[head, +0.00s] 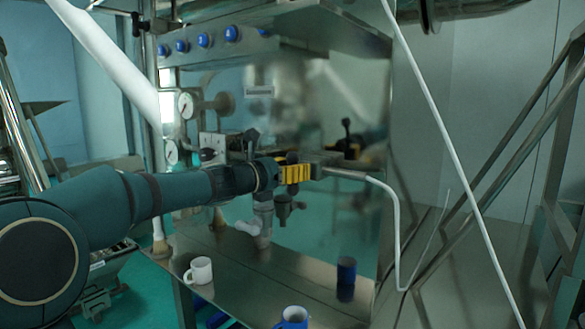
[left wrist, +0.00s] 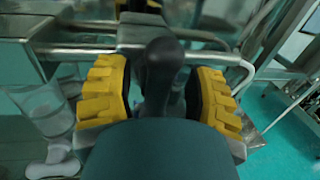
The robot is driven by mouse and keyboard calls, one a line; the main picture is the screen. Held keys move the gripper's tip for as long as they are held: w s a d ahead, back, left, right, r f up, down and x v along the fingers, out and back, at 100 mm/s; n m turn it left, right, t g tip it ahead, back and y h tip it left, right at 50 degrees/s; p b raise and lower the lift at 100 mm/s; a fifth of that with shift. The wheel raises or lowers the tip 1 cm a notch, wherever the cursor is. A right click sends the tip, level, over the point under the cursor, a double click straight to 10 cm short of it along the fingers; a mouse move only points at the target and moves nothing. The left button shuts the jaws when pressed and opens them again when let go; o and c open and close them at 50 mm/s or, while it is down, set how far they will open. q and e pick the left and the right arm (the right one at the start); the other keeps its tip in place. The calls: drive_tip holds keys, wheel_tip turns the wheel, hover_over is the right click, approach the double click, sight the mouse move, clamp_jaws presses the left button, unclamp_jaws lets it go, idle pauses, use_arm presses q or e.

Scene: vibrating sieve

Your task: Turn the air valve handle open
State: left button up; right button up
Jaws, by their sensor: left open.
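In the left wrist view a black upright lever with a rounded top (left wrist: 163,62), which looks like the air valve handle, stands between the two yellow fingers of my left gripper (left wrist: 160,95). The fingers are spread, with gaps visible beside the lever. In the head view my left gripper (head: 292,171) reaches in from the left beside metal pipework in front of the shiny panel. There I cannot single out the handle surely among the dark fittings around the gripper. The lower part of the lever is hidden by the gripper body. My right gripper is not in view.
A white mug (head: 199,270) and a blue mug (head: 293,317) stand on the metal shelf below. Pressure gauges (head: 186,105) are at the left, and blue buttons (head: 231,33) line the top. A bent pale pipe (head: 394,220) runs right of the gripper. The panel mirrors nearby things.

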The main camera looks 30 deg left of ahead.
use_arm(q)
clamp_jaws()
drive_tip(key=shift+m, duration=0.3)
drive_tip(key=m, duration=0.1)
drive_tip(key=m+b, duration=0.1)
drive_tip(key=m, duration=0.1)
drive_tip(key=shift+d+m+g+y, duration=0.3)
drive_tip(key=shift+g, duration=0.1)
drive_tip(key=m, duration=0.2)
drive_tip(key=m+b, duration=0.1)
drive_tip(key=m, duration=0.1)
drive_tip(key=shift+d+f+g+y, duration=0.2)
drive_tip(key=shift+f+g+y, duration=0.1)
drive_tip(key=shift+y, duration=0.1)
drive_tip(key=shift+d+f+m+y+b, duration=0.15)
drive_tip(key=shift+m+y+b, duration=0.4)
drive_tip(key=shift+m, duration=1.3)
drive_tip(key=shift+d+f+m+y+b, duration=0.1)
drive_tip(key=shift+f+m+y+b, duration=0.3)
drive_tip(key=shift+m, duration=1.45)
drive_tip(key=shift+a+r+y, duration=0.1)
drive_tip(key=shift+r+y, duration=0.05)
drive_tip(key=shift+y, duration=0.1)
